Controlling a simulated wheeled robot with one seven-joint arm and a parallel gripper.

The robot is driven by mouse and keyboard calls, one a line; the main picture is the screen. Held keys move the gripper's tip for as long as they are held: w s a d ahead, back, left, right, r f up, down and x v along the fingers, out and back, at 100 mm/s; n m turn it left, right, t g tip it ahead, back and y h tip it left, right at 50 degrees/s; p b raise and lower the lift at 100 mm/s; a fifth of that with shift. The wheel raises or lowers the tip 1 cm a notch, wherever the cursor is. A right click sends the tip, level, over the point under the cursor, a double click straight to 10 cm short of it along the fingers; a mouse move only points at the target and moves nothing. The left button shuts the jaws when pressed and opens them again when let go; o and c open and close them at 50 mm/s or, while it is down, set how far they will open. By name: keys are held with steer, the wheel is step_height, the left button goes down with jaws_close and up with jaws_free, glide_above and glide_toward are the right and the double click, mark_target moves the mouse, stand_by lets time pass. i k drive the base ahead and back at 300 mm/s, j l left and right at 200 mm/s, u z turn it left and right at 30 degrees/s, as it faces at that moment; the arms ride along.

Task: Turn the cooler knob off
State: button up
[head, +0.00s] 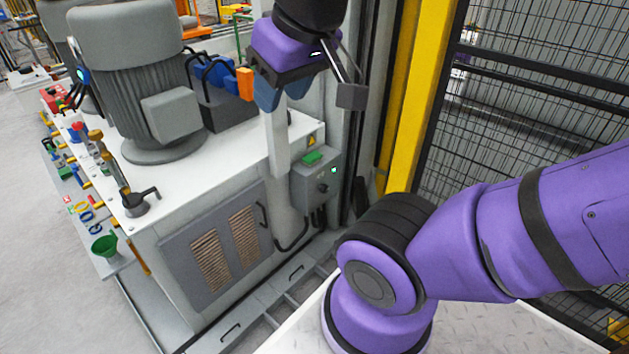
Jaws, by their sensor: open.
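A grey control box (309,191) is fixed to the right end of the white-topped cabinet. A small dark knob (322,188) is on its front face, with a small lit indicator (334,170) above it to the right. A green part (312,157) sits on top of the box. I cannot tell which way the knob points. My gripper (281,97) hangs above the box and a little to its left in the picture, apart from the knob. Its blue-grey fingers are open, and I see nothing held between them.
A large grey motor (135,75) stands on the cabinet top (200,160). A yellow post (420,95) and black mesh fence (520,110) stand at the right. Tools and a green funnel (104,245) line the left side. The floor at the left is clear.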

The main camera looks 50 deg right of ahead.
mark_target(324, 187)
steer(key=z, duration=1.25)
steer(key=l+u, duration=0.35)
steer(key=k+l+u, duration=0.15)
steer(key=l+u, duration=0.2)
steer(key=k+l+u, duration=0.15)
steer(key=u, duration=0.2)
steer(key=l, duration=0.1)
